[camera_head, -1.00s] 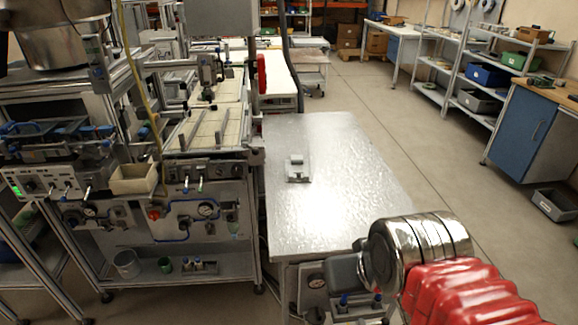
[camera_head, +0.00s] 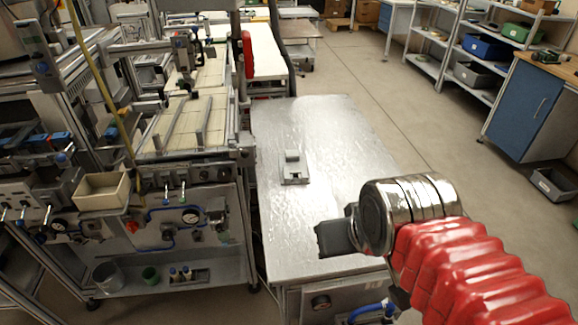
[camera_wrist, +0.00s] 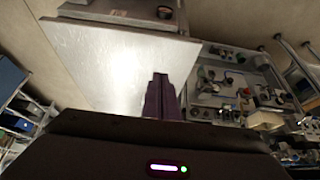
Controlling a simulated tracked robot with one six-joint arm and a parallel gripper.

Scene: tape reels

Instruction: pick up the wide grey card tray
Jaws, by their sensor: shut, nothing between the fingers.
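A small, flat grey piece with a raised block on it, which looks like the card tray (camera_head: 294,170), lies on the shiny metal table (camera_head: 330,130), left of the table's middle. My gripper (camera_head: 322,240) is over the near part of the table, nearer to me and a little right of the tray, apart from it. In the wrist view my dark fingers (camera_wrist: 160,90) are together with nothing between them. The tray cannot be made out in the wrist view; the fingers or the glare may hide it.
A machine bench with valves and a cream bin (camera_head: 102,190) stands close on the table's left. A blue cabinet (camera_head: 522,105) and a grey floor bin (camera_head: 555,184) are at the right. The tabletop around the tray is bare.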

